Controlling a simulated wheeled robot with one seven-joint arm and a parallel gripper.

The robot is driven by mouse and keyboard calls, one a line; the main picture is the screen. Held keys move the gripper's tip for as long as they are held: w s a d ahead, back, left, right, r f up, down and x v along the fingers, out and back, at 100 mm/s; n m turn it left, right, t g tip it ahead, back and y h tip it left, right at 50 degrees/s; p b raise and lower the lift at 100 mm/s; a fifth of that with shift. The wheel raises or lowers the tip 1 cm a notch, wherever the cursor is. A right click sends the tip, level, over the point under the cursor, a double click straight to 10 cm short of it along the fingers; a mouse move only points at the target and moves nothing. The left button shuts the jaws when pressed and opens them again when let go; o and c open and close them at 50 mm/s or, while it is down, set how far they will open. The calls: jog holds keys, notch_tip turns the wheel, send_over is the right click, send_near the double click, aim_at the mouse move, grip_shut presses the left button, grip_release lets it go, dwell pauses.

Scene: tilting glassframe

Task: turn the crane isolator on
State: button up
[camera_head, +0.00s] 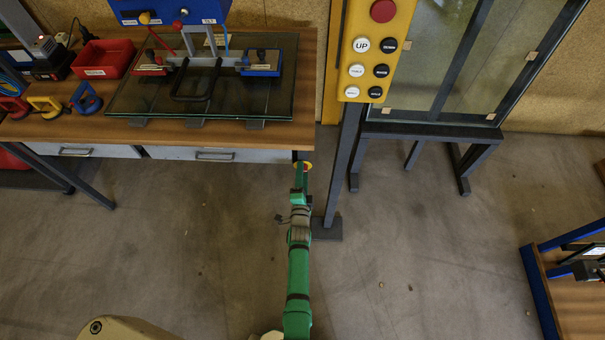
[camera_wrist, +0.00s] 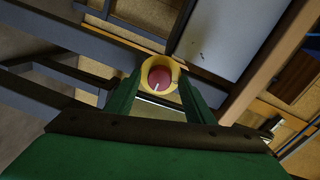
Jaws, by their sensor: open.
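The crane isolator (camera_wrist: 160,74) is a red round knob in a yellow ring, in the upper middle of the wrist view. A small pale mark shows on the lower part of the red knob. In the head view the isolator (camera_head: 308,166) is a small red and yellow spot by the bench's right front corner, partly hidden by my gripper (camera_head: 301,168). In the wrist view the green fingers of my gripper (camera_wrist: 160,88) are apart, one on each side of the knob. I cannot tell whether they touch it.
A wooden bench (camera_head: 280,142) with drawers stands at left, bearing a glass plate (camera_head: 245,104) and a red bin (camera_head: 100,59). A yellow push-button box (camera_head: 367,75) hangs right of my arm. A glass frame (camera_head: 430,132) stands behind. The floor at lower right centre is clear.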

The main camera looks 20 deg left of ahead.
jog(key=v, duration=1)
jog(key=shift+s, duration=0.25)
